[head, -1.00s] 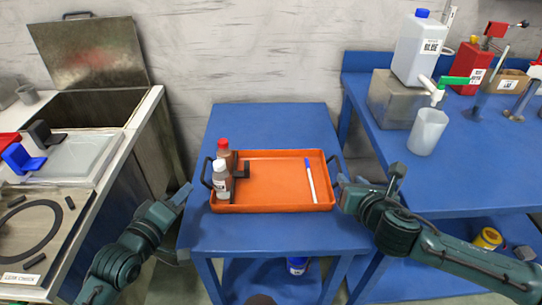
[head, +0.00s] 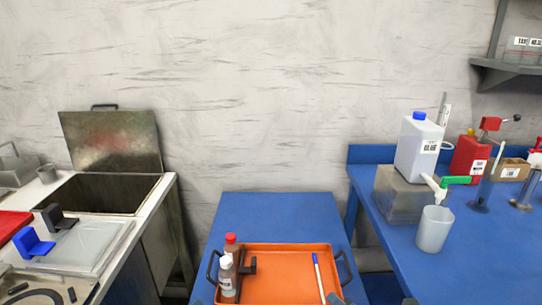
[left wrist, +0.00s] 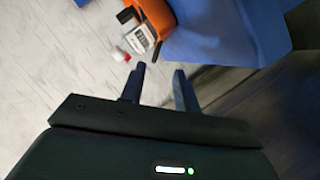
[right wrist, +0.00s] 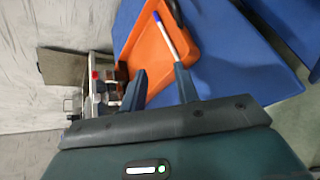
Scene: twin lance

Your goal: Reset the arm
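My left gripper (left wrist: 158,78) is open and empty in the left wrist view, with a gap between its two fingers. My right gripper (right wrist: 160,80) is also open in the right wrist view, its fingers apart with nothing held between them. The fingertips appear near the orange tray (right wrist: 150,62) in that picture, but I cannot tell the distance. In the head view the left arm is out of sight, and only small dark bits, likely of my right arm, show at the bottom edge.
The orange tray (head: 285,262) lies on a blue table (head: 280,212) with two bottles (head: 226,277) and a pen (head: 318,275). An open basin (head: 105,192) is left.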

